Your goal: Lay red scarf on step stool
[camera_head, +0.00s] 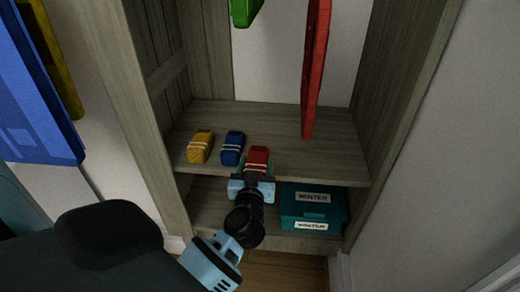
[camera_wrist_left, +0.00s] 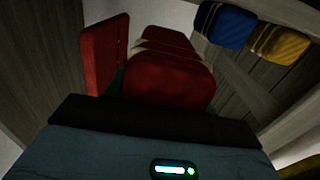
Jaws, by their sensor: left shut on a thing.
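The red scarf (camera_head: 257,157) is a small folded bundle with a pale band around it. It is at the front edge of the wooden cabinet's upper shelf. My left gripper (camera_head: 253,179) is shut on it from the front. In the left wrist view the red scarf (camera_wrist_left: 168,78) fills the middle, just beyond the dark gripper edge. Whether the scarf touches the shelf is hard to tell. No step stool shows in either view. My right gripper is not in view.
A blue bundle (camera_head: 232,148) and a yellow bundle (camera_head: 200,147) sit on the same shelf (camera_head: 283,121), left of the scarf. A red hanging item (camera_head: 315,70) is behind. Teal boxes labelled WINTER (camera_head: 286,212) stand below right. Cabinet sides (camera_head: 412,85) flank the space.

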